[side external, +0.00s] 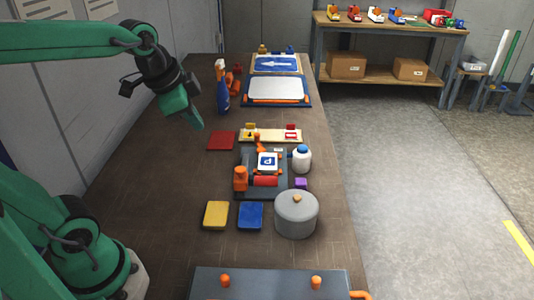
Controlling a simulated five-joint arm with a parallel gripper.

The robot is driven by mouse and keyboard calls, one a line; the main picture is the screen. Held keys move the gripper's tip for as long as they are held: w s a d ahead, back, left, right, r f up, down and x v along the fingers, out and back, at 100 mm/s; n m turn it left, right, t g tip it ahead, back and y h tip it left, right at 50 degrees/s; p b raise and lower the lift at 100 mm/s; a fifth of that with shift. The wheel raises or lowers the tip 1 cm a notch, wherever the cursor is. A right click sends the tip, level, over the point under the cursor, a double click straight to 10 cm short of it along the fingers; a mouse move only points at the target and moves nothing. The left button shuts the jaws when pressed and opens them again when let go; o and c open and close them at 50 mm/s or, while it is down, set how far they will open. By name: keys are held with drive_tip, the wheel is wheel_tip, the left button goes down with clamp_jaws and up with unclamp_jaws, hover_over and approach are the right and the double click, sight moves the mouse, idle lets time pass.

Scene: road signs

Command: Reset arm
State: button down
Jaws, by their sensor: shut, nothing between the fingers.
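My green arm reaches in from the left in the side external view. My gripper (196,118) is shut and empty. It hangs in the air above the left part of the brown table (150,190), tilted downward, apart from every object. A red square plate (221,141) lies on the table to its lower right. A dark fixture (270,191) in the middle of the table holds a white-and-blue "P" sign (267,161), with a red roller (265,181) in front of it.
A blue spray bottle (222,90) stands close behind my gripper. A grey lidded pot (296,214), a white bottle (301,159), a yellow pad (215,214) and a blue pad (250,215) stand nearer. A blue-framed board (276,90) is farther back. The table's left side is clear.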

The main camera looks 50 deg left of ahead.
drive_tip(key=s+d+f+n, duration=0.2)
drive_tip(key=s+n, duration=0.4)
drive_tip(key=shift+s+d+f+t, duration=0.25)
drive_tip(key=shift+s+d+t, duration=0.05)
drive_tip(key=shift+s, duration=0.1)
idle(0.7)
